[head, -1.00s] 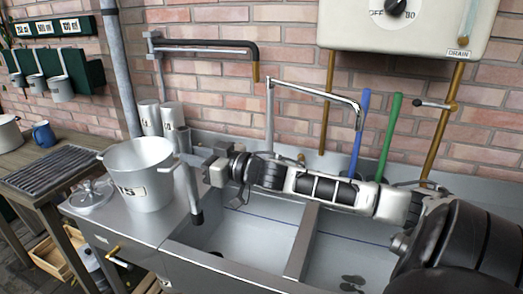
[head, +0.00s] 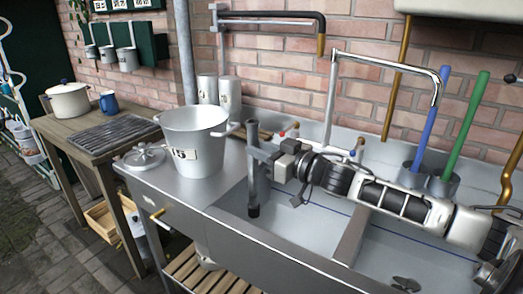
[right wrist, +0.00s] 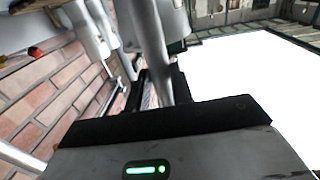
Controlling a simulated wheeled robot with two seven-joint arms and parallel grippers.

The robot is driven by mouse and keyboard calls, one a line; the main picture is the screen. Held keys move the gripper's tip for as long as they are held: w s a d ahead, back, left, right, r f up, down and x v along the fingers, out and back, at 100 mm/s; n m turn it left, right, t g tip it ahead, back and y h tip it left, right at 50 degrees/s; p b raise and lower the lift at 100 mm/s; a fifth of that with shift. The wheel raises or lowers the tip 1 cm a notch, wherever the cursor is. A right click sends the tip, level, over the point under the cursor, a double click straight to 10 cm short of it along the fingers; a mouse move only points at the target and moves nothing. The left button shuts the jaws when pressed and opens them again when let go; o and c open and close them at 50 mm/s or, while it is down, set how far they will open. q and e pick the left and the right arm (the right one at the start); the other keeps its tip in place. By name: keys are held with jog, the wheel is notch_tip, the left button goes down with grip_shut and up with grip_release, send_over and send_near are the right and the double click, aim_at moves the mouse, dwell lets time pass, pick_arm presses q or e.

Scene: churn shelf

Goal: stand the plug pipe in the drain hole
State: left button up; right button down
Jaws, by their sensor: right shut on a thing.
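The plug pipe (head: 253,185) is a grey upright tube with a wider top and a dark lower end. It hangs over the left part of the left sink basin (head: 300,218). My right gripper (head: 266,158) is shut on its upper part, reaching in from the right. In the right wrist view the pipe (right wrist: 150,45) shows as a grey tube between the dark fingers (right wrist: 155,92). The drain hole cannot be made out; the basin's front wall hides part of the floor there. My left gripper is not in view.
A large pot (head: 193,145) and a lid (head: 142,156) stand on the steel top just left of the basin. A divider (head: 350,235) separates the right basin. A swivel tap (head: 385,60) and blue and green handles (head: 425,125) rise behind my right arm.

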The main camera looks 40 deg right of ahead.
aim_at(257, 177)
notch_tip(257, 177, down, 6)
jog(key=b, duration=0.6)
jog(key=shift+f, duration=0.4)
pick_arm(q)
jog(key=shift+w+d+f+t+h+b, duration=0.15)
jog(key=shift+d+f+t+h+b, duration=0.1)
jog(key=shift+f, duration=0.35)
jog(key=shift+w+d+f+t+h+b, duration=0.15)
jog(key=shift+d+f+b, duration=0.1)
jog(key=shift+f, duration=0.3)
pick_arm(e)
jog(key=shift+f, duration=0.75)
pick_arm(q)
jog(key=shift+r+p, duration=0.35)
jog(key=shift+p, duration=0.1)
pick_arm(e)
jog(key=shift+s, duration=0.15)
